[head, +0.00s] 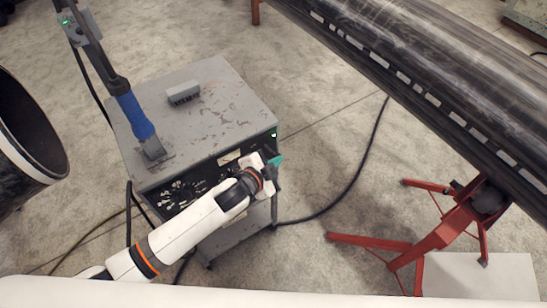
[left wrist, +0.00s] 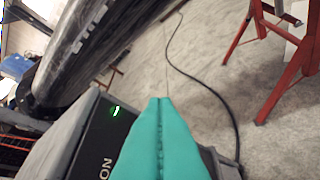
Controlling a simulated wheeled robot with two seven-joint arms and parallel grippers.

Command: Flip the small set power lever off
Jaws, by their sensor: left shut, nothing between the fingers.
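The power set (head: 215,110) is a worn grey box with a dark front panel carrying dials. A small green lamp (head: 273,134) glows at the panel's upper right corner. The lamp also glows in the left wrist view (left wrist: 115,111), above white letters reading "ON". My left gripper (head: 277,161) is shut and empty, its teal fingers at the right end of the front panel, just below the lamp. In the left wrist view the closed fingers (left wrist: 160,103) cover part of the panel. I cannot make out the lever; the fingers may hide it. My right gripper is not in view.
A tool with a blue handle (head: 135,117) stands on the set's top beside a grey handle block (head: 183,93). A long dark pipe (head: 430,75) crosses the upper right above a red stand (head: 440,238). A black cable (head: 352,178) lies on the floor. An open pipe end (head: 30,130) is at left.

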